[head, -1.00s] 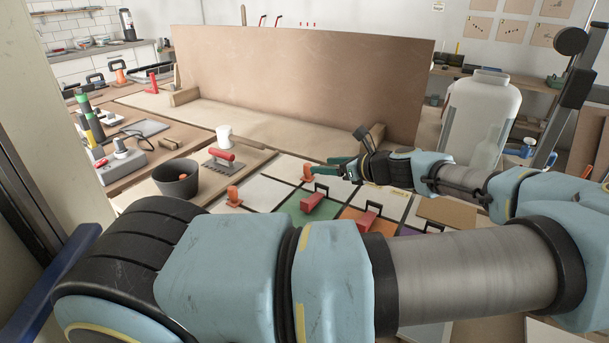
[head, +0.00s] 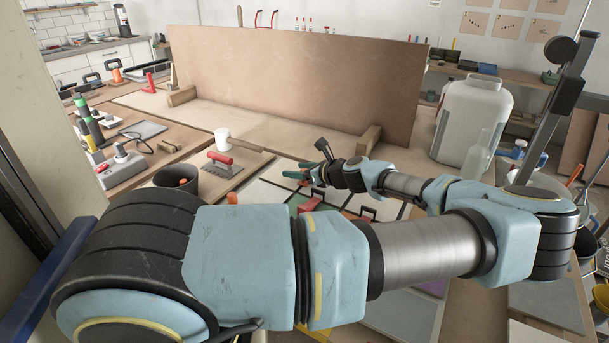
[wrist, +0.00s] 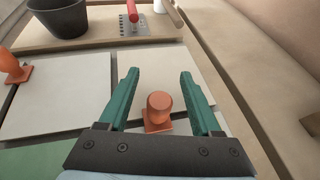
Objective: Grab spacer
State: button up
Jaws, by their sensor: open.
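An orange spacer (wrist: 158,112), a rounded knob on a flat square base, stands on a pale tile in the wrist view. My gripper (wrist: 159,76) has green fingers that are open, one on each side of the spacer's knob, with no clear contact. In the head view my gripper (head: 298,173) is over the far part of the tile grid, with a bit of orange (head: 304,166) beside its fingers. A second orange spacer (wrist: 14,68) stands at the left of the wrist view. It also shows partly in the head view (head: 232,198).
A dark bucket (wrist: 57,17) and a red-handled trowel (wrist: 131,14) lie beyond the tiles. A white cup (head: 222,135) stands behind the trowel. A large upright board (head: 300,85) closes off the back. A big white jug (head: 470,122) stands to the right.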

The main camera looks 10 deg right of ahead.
grip_shut()
dwell(0.4)
jog(key=shift+r, duration=0.1)
